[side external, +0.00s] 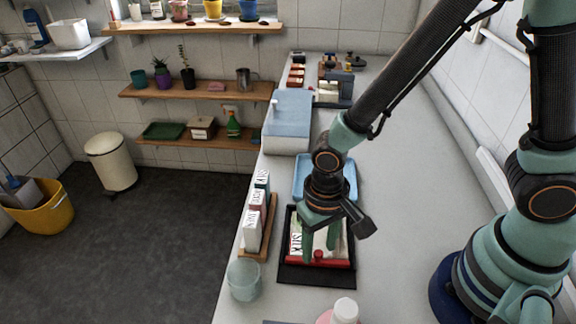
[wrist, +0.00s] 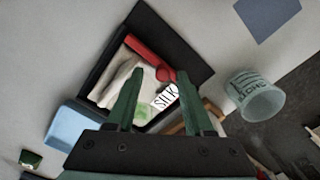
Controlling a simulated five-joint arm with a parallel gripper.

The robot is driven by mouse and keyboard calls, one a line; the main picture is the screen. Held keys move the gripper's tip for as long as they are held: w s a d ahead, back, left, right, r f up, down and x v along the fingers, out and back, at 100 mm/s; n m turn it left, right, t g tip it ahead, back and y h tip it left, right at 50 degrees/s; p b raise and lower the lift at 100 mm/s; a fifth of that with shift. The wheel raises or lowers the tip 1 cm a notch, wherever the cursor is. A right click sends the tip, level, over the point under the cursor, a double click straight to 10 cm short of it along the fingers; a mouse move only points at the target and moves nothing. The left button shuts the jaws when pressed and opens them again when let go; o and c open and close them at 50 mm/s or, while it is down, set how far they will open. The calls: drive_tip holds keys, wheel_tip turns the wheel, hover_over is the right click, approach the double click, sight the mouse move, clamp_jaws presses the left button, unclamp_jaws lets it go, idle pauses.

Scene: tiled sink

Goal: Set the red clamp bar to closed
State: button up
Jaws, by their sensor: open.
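The red clamp bar (side external: 335,263) lies across the near end of a black tray-like frame (side external: 316,279), with a round red knob at its middle. In the wrist view the bar (wrist: 143,50) runs diagonally along the frame's far side. White cloth or paper (side external: 322,240) and a card marked "SILK" (side external: 296,238) are in the frame. My gripper (side external: 320,248) points down over the frame, fingers apart, close to the knob. In the wrist view my gripper (wrist: 160,75) has the knob between its fingertips in the picture; contact cannot be told. The fingers hide part of the frame's contents.
A frosted cup (side external: 244,280) stands at the counter's front left. A wooden rack (side external: 262,235) with several small boxes is left of the frame. A blue tray (side external: 347,178) lies behind it, and a blue-topped block (side external: 288,120) farther back. The counter right of the frame is clear.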

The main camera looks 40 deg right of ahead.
sight(319, 251)
wheel_tip(319, 251, up, 12)
idle(0.5)
drive_tip(key=shift+f, duration=0.1)
drive_tip(key=w+d+r+n+t, duration=0.1)
drive_tip(key=d+r+t, duration=0.1)
drive_tip(key=d+r, duration=0.3)
drive_tip(key=w+d+r+t, duration=0.2)
drive_tip(key=d+r, duration=0.3)
drive_tip(key=d, duration=0.6)
drive_tip(key=shift+d+n+t, duration=0.2)
drive_tip(key=shift+n+t, duration=0.2)
drive_tip(key=shift+t, duration=0.4)
